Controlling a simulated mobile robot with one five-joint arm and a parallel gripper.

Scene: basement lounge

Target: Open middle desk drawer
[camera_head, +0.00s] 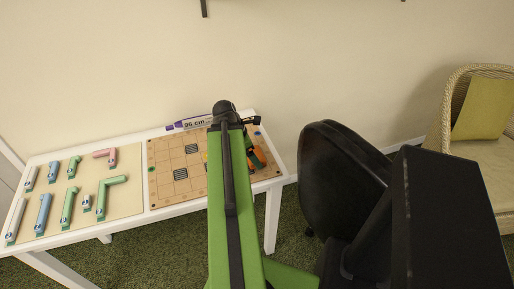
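No desk drawer can be made out in this view. A white-framed table (142,165) stands against the wall at the left, and no drawer front shows on its visible side. My green arm reaches up the middle of the picture, over the right part of the table. Its black far end is near the table's back edge. My gripper is mostly hidden behind the arm, and its fingers cannot be made out. Small orange and dark parts (257,157) show just right of the arm; I cannot tell what they are.
The table bears a wooden board (160,155) with a printed grid and several coloured pieces (112,188). A black chair (335,175) stands right of the table. A large black object (450,220) fills the lower right. A wicker seat (485,150) is at far right. Green carpet shows below.

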